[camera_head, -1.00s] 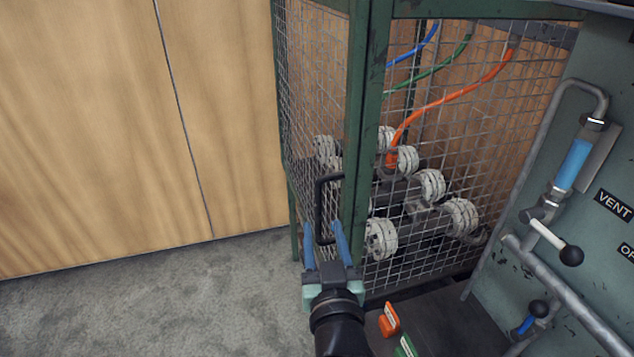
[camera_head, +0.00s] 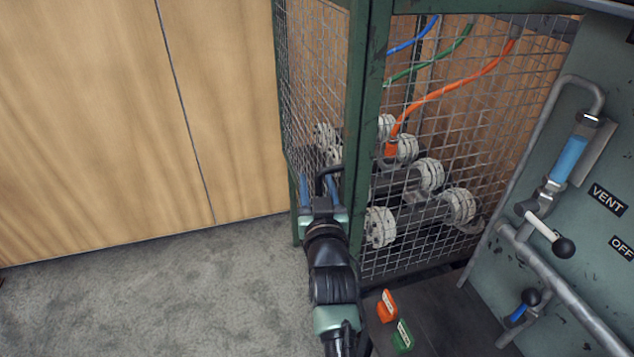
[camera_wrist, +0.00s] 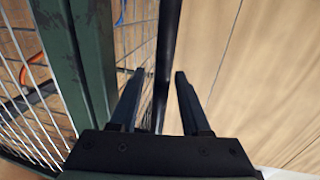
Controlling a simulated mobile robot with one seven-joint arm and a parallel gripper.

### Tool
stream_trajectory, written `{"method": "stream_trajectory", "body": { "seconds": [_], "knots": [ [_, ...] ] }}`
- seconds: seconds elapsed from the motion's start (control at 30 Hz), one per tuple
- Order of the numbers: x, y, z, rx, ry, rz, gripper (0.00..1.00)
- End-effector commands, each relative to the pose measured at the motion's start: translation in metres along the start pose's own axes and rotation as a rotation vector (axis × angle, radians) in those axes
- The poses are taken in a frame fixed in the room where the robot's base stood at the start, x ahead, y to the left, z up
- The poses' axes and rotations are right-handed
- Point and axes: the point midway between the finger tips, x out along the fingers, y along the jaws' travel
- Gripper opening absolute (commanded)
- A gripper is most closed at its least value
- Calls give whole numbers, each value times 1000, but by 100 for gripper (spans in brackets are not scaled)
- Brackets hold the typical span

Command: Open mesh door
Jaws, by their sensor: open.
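The green-framed mesh door (camera_head: 313,90) stands at the left side of the wire cage, next to a green corner post (camera_head: 364,110). A black bar handle (camera_head: 328,172) is on the door, partly hidden by my gripper. My gripper (camera_head: 320,188) is open, with its two blue fingers at the handle. In the wrist view the dark handle bar (camera_wrist: 168,60) runs between the two fingertips (camera_wrist: 158,85), with gaps seen on both sides. The post (camera_wrist: 85,50) and mesh are left of the fingers there. The door appears closed against the post.
White flanged pipes (camera_head: 440,205) with blue, green and orange hoses (camera_head: 460,82) are inside the cage. A green panel (camera_head: 585,240) with valve levers stands at right. Orange (camera_head: 386,306) and green (camera_head: 402,336) tags lie on a dark surface. Carpet (camera_head: 150,300) at left is clear before wooden panels (camera_head: 90,120).

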Motion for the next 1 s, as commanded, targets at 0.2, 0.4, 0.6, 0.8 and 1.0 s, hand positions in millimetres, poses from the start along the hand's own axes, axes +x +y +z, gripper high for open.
{"method": "stream_trajectory", "body": {
  "seconds": [0.2,0.4,0.6,0.8,1.0],
  "knots": [
    [0,0,0,0,0,0,40],
    [0,0,0,0,0,1,4],
    [0,0,0,0,0,1,0],
    [0,0,0,0,0,1,0],
    [0,0,0,0,-1,1,0]
  ]
}}
